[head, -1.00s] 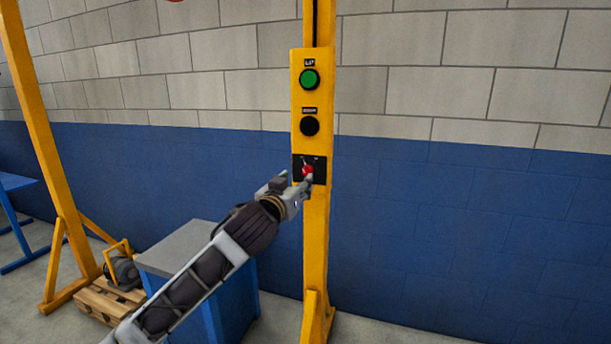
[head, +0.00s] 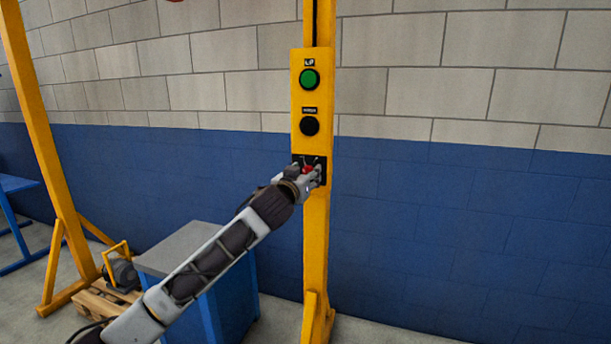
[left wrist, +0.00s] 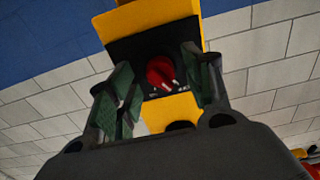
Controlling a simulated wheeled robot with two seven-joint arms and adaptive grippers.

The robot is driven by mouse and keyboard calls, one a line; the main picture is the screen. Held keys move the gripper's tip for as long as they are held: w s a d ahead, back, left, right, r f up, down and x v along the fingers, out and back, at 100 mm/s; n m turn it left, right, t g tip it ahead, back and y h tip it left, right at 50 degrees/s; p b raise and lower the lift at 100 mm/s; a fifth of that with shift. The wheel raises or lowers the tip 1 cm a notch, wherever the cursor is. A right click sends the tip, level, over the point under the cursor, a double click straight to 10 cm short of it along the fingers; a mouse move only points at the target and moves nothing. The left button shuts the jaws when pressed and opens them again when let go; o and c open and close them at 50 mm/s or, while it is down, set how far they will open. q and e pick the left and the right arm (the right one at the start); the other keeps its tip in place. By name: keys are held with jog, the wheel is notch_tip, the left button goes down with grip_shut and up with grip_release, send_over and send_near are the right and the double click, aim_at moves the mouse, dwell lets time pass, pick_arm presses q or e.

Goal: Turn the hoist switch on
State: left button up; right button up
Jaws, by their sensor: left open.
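The hoist switch is a red rotary knob (left wrist: 161,73) with a white mark on a black plate (left wrist: 135,50). It sits low on the yellow control panel (head: 298,98), and in the head view the red knob (head: 308,170) is partly hidden by my gripper. My left gripper (head: 314,173) is at the switch. In the left wrist view its two green-padded fingers (left wrist: 155,85) are open, one on each side of the knob, with gaps between. I cannot tell which setting the knob's mark points to. My right gripper is not in view.
A green button (head: 309,80) and a black button (head: 309,126) are above the switch. The panel is on a yellow post (head: 316,245). A blue cabinet with a grey top (head: 185,246) stands left of it, below my arm. The blue wall right of the post is clear.

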pick_arm(q)
jog(key=shift+w+d, duration=0.1)
jog(key=shift+w, duration=0.2)
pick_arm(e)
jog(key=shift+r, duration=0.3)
pick_arm(q)
jog(key=shift+c, duration=0.3)
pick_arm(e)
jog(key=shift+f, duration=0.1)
pick_arm(q)
jog(key=c, duration=1)
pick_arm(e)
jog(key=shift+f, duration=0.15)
